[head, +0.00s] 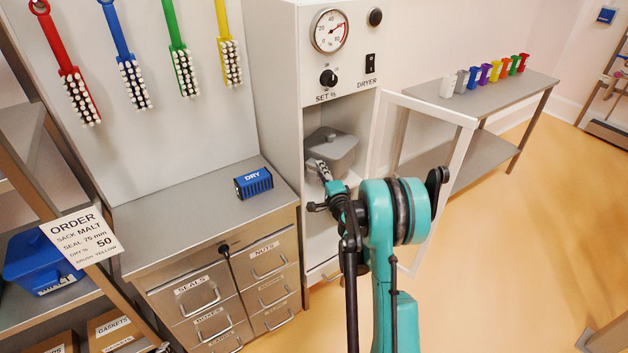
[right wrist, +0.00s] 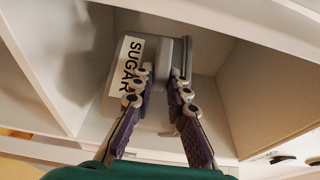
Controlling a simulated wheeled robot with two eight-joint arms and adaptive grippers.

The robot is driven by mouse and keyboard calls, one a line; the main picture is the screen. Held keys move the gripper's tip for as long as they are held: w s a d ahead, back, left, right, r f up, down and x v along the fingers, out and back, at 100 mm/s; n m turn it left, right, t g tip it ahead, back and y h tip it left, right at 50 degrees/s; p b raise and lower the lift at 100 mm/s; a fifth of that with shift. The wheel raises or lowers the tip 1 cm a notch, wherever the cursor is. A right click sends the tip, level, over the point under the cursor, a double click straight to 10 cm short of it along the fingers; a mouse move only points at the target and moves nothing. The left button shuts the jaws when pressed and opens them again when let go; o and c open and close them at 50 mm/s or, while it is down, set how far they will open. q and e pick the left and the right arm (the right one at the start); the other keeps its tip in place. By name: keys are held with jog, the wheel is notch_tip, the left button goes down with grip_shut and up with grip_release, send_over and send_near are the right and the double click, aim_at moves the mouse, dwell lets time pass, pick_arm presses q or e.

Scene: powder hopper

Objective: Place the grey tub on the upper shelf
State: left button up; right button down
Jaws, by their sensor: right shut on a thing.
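The grey tub (head: 333,150), with a lid, is inside the open dryer cabinet (head: 285,130), in the compartment below the control panel. In the right wrist view the tub (right wrist: 128,62) carries a white SUGAR label. My right gripper (head: 321,170) reaches into the cabinet and is shut on the tub at its near side; the wrist view shows both fingers (right wrist: 162,85) on a grey part of it. Whether the tub's base rests on a surface is hidden. My left gripper is not in view.
The dryer's white-framed door (head: 455,180) stands open to the right, close to my right arm. A blue tub (head: 40,262) sits on the rack at far left. Open floor lies right.

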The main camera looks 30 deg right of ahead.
aim_at(312, 159)
jog(key=w, duration=0.4)
jog(key=shift+a+b, duration=0.2)
jog(key=shift+b, duration=0.15)
notch_tip(312, 159, down, 7)
jog(key=b, duration=0.3)
jog(key=shift+b, duration=0.3)
jog(key=shift+w+f, duration=0.2)
jog(key=shift+r, duration=0.25)
jog(key=shift+f, duration=0.15)
jog(key=c, duration=1.6)
grip_release()
jog(key=shift+o, duration=0.6)
